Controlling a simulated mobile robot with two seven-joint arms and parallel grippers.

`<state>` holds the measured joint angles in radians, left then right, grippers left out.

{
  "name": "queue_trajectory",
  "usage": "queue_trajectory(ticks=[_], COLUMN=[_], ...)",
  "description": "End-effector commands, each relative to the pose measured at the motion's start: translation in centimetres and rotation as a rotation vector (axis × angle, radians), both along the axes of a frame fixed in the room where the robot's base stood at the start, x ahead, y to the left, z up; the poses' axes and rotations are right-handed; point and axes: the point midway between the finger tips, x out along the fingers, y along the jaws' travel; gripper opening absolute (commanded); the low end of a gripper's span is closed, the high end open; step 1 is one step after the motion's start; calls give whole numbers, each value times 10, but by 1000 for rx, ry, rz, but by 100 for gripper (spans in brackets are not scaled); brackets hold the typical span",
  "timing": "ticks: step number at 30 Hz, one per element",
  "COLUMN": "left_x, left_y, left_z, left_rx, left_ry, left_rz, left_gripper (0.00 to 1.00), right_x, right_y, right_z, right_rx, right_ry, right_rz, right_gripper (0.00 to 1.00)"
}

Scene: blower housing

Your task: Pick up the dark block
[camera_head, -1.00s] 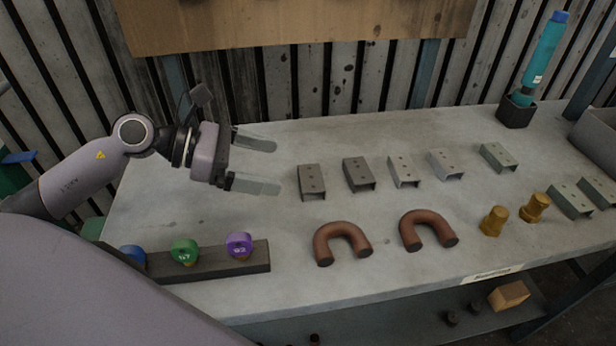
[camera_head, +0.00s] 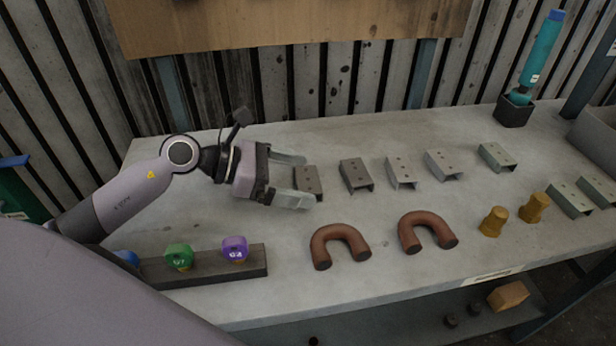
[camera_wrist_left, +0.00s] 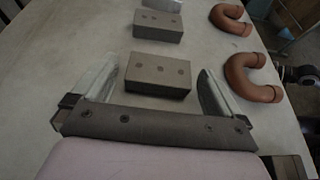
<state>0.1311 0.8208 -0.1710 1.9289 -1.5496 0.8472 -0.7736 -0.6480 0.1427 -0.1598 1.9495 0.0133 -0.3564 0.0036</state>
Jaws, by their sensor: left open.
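A dark grey-brown block (camera_head: 309,182) with small holes in its top lies on the table at the left end of a row of similar blocks. My left gripper (camera_head: 301,182) is open, with its two fingers reaching to either side of this block. In the left wrist view the block (camera_wrist_left: 158,75) lies between and slightly beyond the fingertips, with gaps at both sides. A second dark block (camera_head: 356,175) stands to its right; it also shows in the left wrist view (camera_wrist_left: 158,26).
Lighter blocks (camera_head: 401,172) continue the row to the right. Two brown U-shaped pipes (camera_head: 340,243) lie in front. A dark bar (camera_head: 205,268) with coloured numbered knobs is at the front left. Brass fittings (camera_head: 494,221) stand at the right. A slatted wall closes the back.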

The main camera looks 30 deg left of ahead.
Motion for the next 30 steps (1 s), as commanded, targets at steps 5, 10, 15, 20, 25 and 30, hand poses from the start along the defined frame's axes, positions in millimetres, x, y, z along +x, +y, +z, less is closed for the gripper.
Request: queue_trajectory(ticks=[5, 10, 15, 20, 25, 30], left_x=[4, 3, 3, 3, 4, 4], left_y=[-5, -5, -5, -5, -5, -4], left_z=[-3, -3, -3, -2, 1, 16], left_rx=[1, 1, 1, 0, 1, 3], left_ry=[-1, 0, 0, -2, -3, -8], left_rz=[0, 0, 0, 0, 0, -2], left_gripper=[100, 97, 46, 46, 46, 46], right_x=[-1, -1, -1, -1, 0, 0], right_y=[-1, -1, -1, 0, 0, 1], right_z=[-1, -1, 0, 1, 1, 2], right_rx=[-3, -3, -2, 0, 2, 2], right_ry=[4, 4, 2, 0, -1, -1], right_rz=[-1, -1, -1, -1, -3, -3], right_gripper=[43, 43, 43, 43, 43, 43])
